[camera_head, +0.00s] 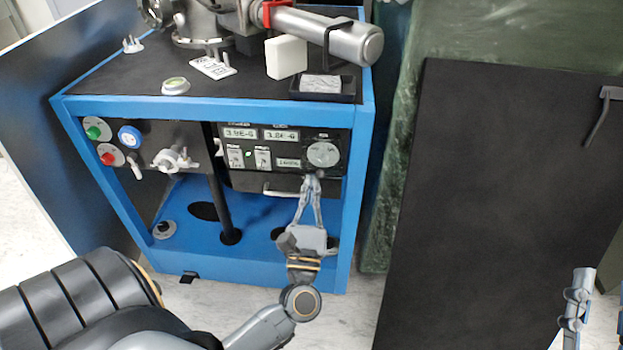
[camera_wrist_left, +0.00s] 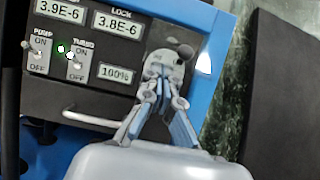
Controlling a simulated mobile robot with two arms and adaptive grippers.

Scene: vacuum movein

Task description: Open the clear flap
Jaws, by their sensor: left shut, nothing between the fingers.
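My left gripper (camera_head: 311,180) is shut and empty, its fingertips pointing up at the control panel just below a round grey dial plate (camera_head: 323,154). In the left wrist view the shut fingertips (camera_wrist_left: 163,72) overlap the dial plate (camera_wrist_left: 170,58) and a dark knob (camera_wrist_left: 186,51) on it. I cannot tell whether they touch it. I cannot make out the clear flap for certain in either view. My right gripper (camera_head: 577,298) shows only in part at the lower right; its jaw state is unclear.
The blue-framed cart (camera_head: 112,107) carries metal vacuum parts on its black top. The panel has readouts (camera_head: 260,133), pump and turbo switches (camera_wrist_left: 58,58), and a metal handle (camera_head: 285,191) below. A dark board (camera_head: 490,190) stands to the right.

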